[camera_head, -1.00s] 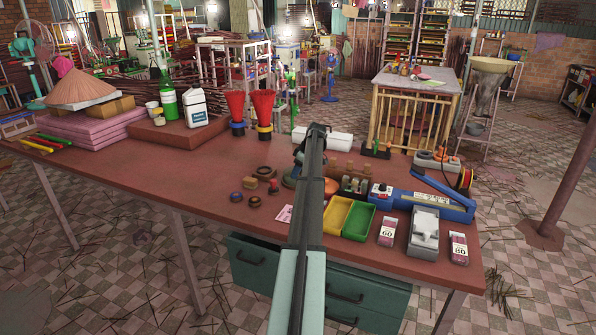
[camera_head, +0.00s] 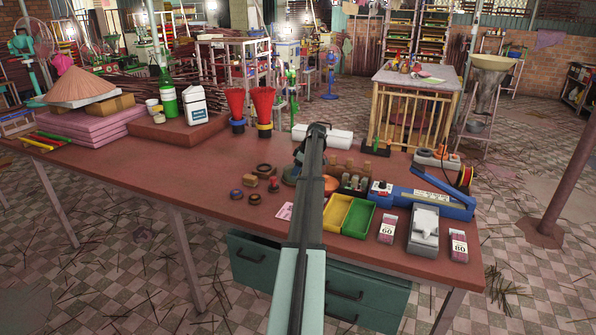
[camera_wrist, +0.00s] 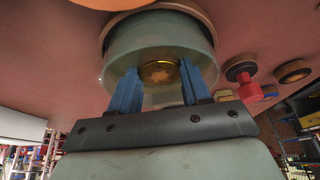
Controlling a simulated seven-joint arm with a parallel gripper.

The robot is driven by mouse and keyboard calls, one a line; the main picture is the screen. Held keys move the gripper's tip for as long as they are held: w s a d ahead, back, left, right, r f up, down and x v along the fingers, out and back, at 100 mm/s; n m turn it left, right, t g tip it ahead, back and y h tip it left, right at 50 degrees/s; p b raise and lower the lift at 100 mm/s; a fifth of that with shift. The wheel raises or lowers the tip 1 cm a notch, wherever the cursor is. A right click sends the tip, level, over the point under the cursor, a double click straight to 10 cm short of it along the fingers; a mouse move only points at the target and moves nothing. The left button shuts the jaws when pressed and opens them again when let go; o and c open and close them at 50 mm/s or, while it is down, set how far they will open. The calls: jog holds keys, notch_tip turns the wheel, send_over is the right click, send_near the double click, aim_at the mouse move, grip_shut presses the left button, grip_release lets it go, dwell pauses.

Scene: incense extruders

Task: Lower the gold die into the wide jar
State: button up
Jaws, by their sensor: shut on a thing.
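In the wrist view my gripper (camera_wrist: 161,88) has two blue fingers closed on the gold die (camera_wrist: 160,72), a small round brass disc with a pattern on its face. The wide jar (camera_wrist: 155,35), a pale green translucent cylinder, lies right around or behind the die and fingertips. I cannot tell how deep the die sits in relation to the jar's rim. In the head view my arm hides the die and the fingertips. A sliver of the jar (camera_head: 290,176) shows just left of the arm.
Dark rings (camera_head: 254,199) and a small red piece (camera_head: 273,184) lie left of the jar. An orange disc (camera_head: 330,183) is just right of my arm. Yellow (camera_head: 338,210) and green (camera_head: 358,217) trays stand further right. Red funnels (camera_head: 263,103) stand behind. The table's left middle is clear.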

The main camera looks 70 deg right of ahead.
jog(key=shift+f, duration=0.45)
dwell(0.3)
jog(key=o, duration=1.3)
jog(key=shift+r, duration=0.1)
jog(key=v, duration=1.3)
jog(key=shift+s+r, duration=0.25)
